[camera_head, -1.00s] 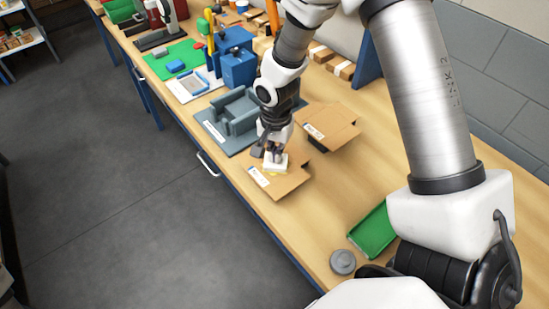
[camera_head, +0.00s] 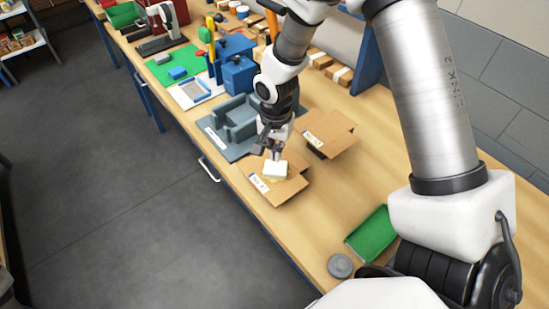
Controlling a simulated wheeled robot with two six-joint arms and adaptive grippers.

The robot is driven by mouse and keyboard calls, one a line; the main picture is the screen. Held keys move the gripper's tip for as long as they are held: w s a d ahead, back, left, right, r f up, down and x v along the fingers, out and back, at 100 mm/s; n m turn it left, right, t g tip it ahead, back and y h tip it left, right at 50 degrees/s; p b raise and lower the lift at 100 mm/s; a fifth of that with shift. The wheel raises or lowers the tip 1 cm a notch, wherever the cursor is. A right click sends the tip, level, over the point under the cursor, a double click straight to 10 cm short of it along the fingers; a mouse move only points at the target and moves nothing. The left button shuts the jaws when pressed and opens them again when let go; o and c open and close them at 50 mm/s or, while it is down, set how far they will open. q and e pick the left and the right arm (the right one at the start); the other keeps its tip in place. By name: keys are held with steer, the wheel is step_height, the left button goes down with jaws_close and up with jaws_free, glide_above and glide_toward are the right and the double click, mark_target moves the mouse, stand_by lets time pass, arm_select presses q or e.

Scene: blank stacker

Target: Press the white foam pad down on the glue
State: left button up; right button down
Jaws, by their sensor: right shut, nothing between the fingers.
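The white foam pad (camera_head: 275,170) lies on a flat brown cardboard blank (camera_head: 284,190) near the table's front edge. A little yellow glue shows at the pad's lower edge. My right gripper (camera_head: 274,157) points down at the far edge of the pad, with its fingers shut and nothing between them. Whether the fingertips touch the pad I cannot tell. My left gripper is not in view.
A second cardboard blank (camera_head: 329,132) lies behind and to the right. A grey-blue fixture (camera_head: 232,122) stands just left of my right gripper. A green tray (camera_head: 371,234) and a grey round disc (camera_head: 340,266) are nearer on the table. The table between them is clear.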

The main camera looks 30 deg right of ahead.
step_height(320, 180, up, 4)
steer(key=p, duration=0.3)
steer(key=shift+r, duration=0.15)
stand_by(0.5)
